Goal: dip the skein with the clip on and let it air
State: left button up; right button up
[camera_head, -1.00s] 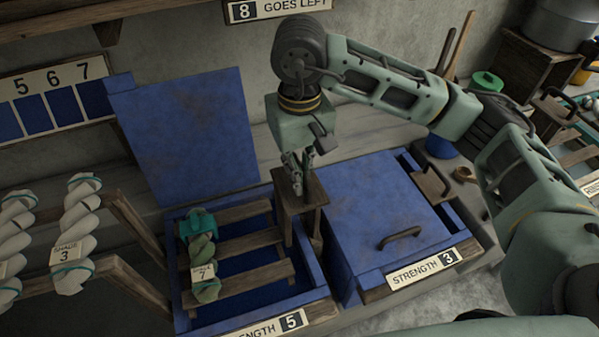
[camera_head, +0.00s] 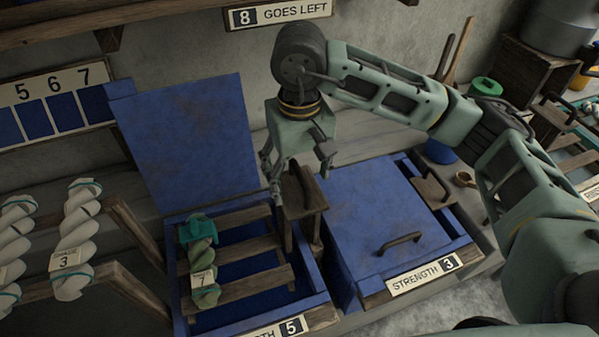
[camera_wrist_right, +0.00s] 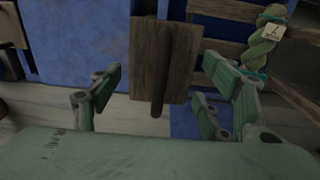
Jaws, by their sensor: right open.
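The green skein (camera_head: 203,262) with a tag marked 7 lies across wooden bars over the open blue vat (camera_head: 182,290) labelled strength 5. A teal clip (camera_head: 197,229) is on its upper end. The skein (camera_wrist_right: 265,45) also shows at the upper right of the right wrist view. My right gripper (camera_head: 299,184) is open above the small wooden stand (camera_head: 305,210) beside that vat. Its fingers (camera_wrist_right: 165,80) are spread on either side of a dark upright handle (camera_wrist_right: 163,65), apart from it. My left gripper is not in view.
The strength 3 vat (camera_head: 375,215) on the right is covered by a blue lid with a handle (camera_head: 399,243). The open vat's raised lid (camera_head: 190,140) stands behind it.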

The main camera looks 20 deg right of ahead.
jog(key=shift+o, duration=0.4)
jog(key=shift+r+p, duration=1.35)
jog(key=shift+r, duration=2.2)
